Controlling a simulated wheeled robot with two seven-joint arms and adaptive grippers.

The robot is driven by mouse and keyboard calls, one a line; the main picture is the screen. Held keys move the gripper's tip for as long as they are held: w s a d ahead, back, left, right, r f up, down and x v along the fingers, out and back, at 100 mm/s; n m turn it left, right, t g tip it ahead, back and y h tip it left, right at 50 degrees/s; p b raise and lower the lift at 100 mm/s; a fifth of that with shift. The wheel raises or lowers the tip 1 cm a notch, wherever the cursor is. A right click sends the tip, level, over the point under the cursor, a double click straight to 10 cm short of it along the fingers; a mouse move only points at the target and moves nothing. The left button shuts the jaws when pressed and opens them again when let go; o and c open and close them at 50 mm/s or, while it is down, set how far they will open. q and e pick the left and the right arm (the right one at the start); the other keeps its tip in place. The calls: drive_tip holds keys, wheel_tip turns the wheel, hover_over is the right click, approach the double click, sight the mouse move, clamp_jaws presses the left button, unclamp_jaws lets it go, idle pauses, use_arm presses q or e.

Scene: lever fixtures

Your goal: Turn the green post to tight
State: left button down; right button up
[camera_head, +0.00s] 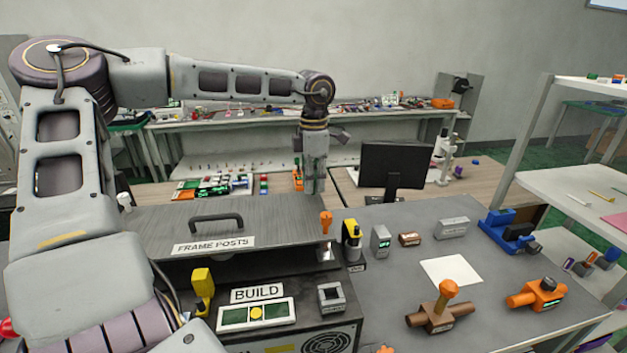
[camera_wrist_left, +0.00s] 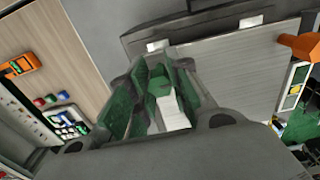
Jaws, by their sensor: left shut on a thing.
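My left gripper (camera_head: 313,186) points down behind the back edge of the grey box labelled FRAME POSTS (camera_head: 290,228). In the left wrist view the two green-padded fingers of my left gripper (camera_wrist_left: 155,95) are shut on a green post (camera_wrist_left: 160,84) with a white part below it. In the head view the gripper hides the green post, and I cannot tell how far it is turned. My right gripper is not in view.
An orange post (camera_head: 326,222) stands at the box's right corner. A yellow post (camera_head: 203,283), the BUILD panel (camera_head: 255,313) and a square socket (camera_head: 331,297) are in front. A monitor (camera_head: 392,165) stands behind. Orange and brown valve fixtures lie on the right table.

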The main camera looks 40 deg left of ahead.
use_arm(q)
drive_tip(key=shift+r+m, duration=0.1)
drive_tip(key=shift+m, duration=0.2)
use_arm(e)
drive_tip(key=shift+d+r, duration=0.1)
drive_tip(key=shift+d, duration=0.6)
use_arm(q)
drive_tip(key=c, duration=1.3)
unclamp_jaws()
drive_tip(key=shift+c, duration=0.2)
drive_tip(key=shift+o, duration=0.2)
drive_tip(key=shift+r, duration=0.85)
wheel_tip(320, 180, up, 10)
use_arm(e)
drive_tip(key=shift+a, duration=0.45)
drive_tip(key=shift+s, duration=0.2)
